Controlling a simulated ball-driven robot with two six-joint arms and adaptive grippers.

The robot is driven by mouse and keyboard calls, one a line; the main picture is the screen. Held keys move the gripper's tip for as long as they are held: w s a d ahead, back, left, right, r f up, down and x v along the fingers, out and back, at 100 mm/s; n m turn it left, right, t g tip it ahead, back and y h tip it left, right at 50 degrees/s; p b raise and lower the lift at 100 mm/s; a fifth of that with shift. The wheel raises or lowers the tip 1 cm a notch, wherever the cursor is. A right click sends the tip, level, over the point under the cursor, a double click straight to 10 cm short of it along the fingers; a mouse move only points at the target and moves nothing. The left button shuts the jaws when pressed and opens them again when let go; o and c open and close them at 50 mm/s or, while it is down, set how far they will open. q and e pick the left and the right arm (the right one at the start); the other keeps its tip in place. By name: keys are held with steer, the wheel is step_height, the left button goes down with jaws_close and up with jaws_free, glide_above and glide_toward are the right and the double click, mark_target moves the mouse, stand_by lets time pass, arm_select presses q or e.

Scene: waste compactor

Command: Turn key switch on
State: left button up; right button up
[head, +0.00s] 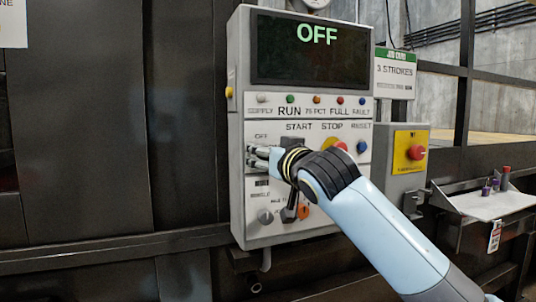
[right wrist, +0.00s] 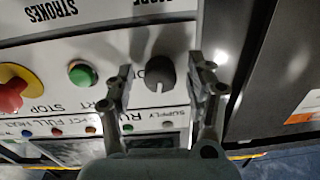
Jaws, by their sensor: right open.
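The key switch (right wrist: 160,73) shows in the right wrist view as a round dark grey knob with a white pointer line, on the white face of the control panel (head: 236,190). In the head view my gripper hides it, just below a small OFF label. My right gripper (head: 256,156) is at the panel's left side, fingers towards the face. In the right wrist view the right gripper's fingertips (right wrist: 165,78) are apart, one on each side of the knob, with gaps visible. The panel's display (head: 313,50) reads OFF in green. My left gripper is not in view.
A green button (right wrist: 82,74) and a red stop button (right wrist: 12,92) on yellow sit beside the knob. Lower on the panel are a grey knob (head: 265,217) and an orange one (head: 304,212).

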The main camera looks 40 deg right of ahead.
steer(key=c, duration=0.4)
jaws_close()
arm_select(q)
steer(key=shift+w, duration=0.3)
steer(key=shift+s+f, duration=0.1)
arm_select(e)
steer(key=shift+m, duration=0.3)
arm_select(q)
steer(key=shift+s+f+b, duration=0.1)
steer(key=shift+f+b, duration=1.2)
steer(key=shift+b, duration=0.1)
arm_select(e)
steer(key=shift+m, duration=4.5)
